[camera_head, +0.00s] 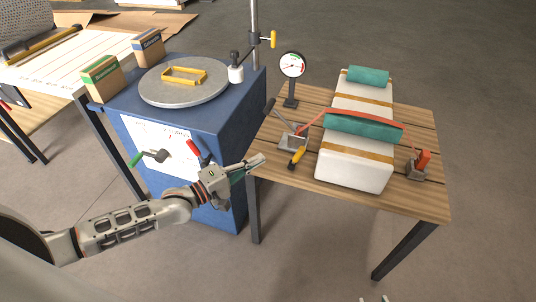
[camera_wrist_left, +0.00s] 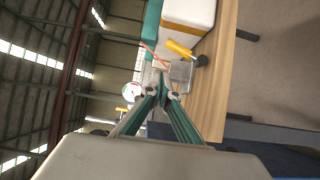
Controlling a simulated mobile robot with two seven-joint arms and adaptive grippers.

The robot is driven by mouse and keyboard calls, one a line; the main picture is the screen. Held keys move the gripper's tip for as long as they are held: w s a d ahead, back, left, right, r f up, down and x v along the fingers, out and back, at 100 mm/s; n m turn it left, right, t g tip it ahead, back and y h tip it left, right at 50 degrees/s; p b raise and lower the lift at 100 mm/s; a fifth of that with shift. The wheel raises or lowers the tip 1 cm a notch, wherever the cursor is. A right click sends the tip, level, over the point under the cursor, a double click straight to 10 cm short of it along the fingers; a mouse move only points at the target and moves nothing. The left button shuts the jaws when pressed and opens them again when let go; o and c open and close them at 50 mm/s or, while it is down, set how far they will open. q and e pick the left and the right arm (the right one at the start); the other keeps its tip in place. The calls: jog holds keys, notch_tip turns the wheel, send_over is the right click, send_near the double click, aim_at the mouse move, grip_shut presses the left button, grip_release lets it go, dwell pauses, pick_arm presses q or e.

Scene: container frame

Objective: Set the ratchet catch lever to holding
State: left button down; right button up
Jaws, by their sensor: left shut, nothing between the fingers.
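The ratchet (camera_head: 293,138) stands at the left side of the wooden table, with a metal base and a long dark-gripped lever (camera_head: 280,115) slanting up to the left. A short yellow-handled lever (camera_head: 297,157), which looks like the catch lever, points toward the table's front edge. The yellow handle also shows in the left wrist view (camera_wrist_left: 180,49), beyond the fingertips. My left gripper (camera_head: 262,160) is shut and empty, left of the yellow handle and apart from it. At the bottom edge, small pale and green tips (camera_head: 374,298) look like my right gripper; most of it is hidden.
A red strap (camera_head: 365,115) crosses the white package (camera_head: 352,168) to a bracket (camera_head: 419,165). A gauge (camera_head: 292,66) stands behind the ratchet. A blue cabinet (camera_head: 228,140) with a turntable (camera_head: 185,84) stands left of the table (camera_head: 420,205).

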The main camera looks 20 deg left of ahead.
pick_arm(q)
jog(key=shift+v, duration=0.95)
pick_arm(e)
jog(key=shift+r, duration=0.15)
pick_arm(q)
jog(key=shift+r, duration=0.15)
pick_arm(e)
jog(key=shift+w+r, duration=0.25)
jog(key=shift+w, duration=0.2)
pick_arm(q)
jog(key=s+d+f+m+g+y+p, duration=0.25)
jog(key=s+d+f+m, duration=0.45)
jog(key=s, duration=0.4)
jog(key=s+a+f+m+g+y, duration=0.1)
jog(key=s+a+f+m+y, duration=0.1)
jog(key=s, duration=0.4)
jog(key=s+a+f+m+y, duration=0.3)
jog(key=s+a+f+m, duration=0.1)
jog(key=s+f+m, duration=0.2)
jog(key=shift+s+f+g+p, duration=0.15)
jog(key=shift+f+g+p, duration=0.1)
jog(key=shift+g+p, duration=0.1)
pick_arm(e)
jog(key=shift+s+a+r, duration=0.35)
jog(key=shift+s+r, duration=0.2)
jog(key=shift+r, duration=0.25)
jog(key=shift+w+r, duration=0.15)
jog(key=shift+r, duration=0.05)
